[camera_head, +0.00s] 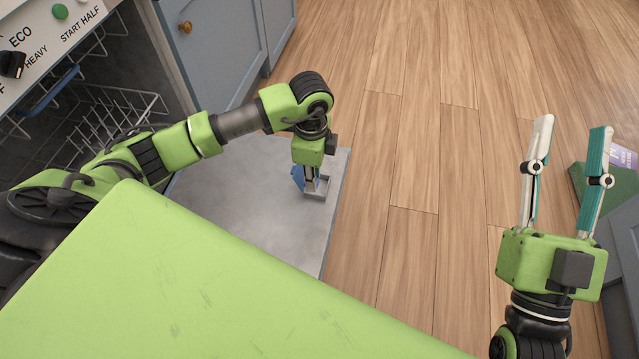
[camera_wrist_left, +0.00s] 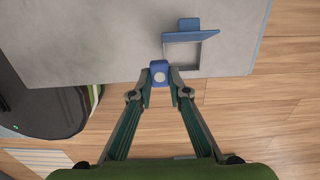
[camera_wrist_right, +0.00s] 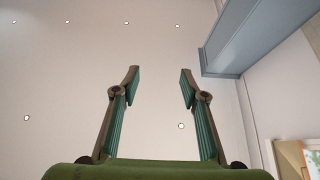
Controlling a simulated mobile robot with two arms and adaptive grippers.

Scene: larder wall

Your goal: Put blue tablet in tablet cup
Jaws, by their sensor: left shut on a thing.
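The blue tablet (camera_wrist_left: 160,68), with a pale round spot, is between the fingertips of my left gripper (camera_wrist_left: 160,80), which is shut on it. The tablet cup (camera_wrist_left: 184,58) is a square grey recess in the door, with its blue lid (camera_wrist_left: 192,36) raised. In the left wrist view the tablet appears just left of the cup, outside its opening; its height over the door is unclear. In the head view my left gripper (camera_head: 311,180) points down beside the cup (camera_head: 318,189) and lid (camera_head: 298,177); the tablet cannot be made out there. My right gripper (camera_head: 574,125) is open and empty.
The dishwasher door (camera_head: 285,225) lies folded down, mostly bare. A wire rack (camera_head: 120,110) stands inside the dishwasher at left. Blue-grey cabinets (camera_head: 215,50) adjoin it. Wooden floor (camera_head: 430,120) is clear in the middle. A green item (camera_head: 592,190) is near my right gripper.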

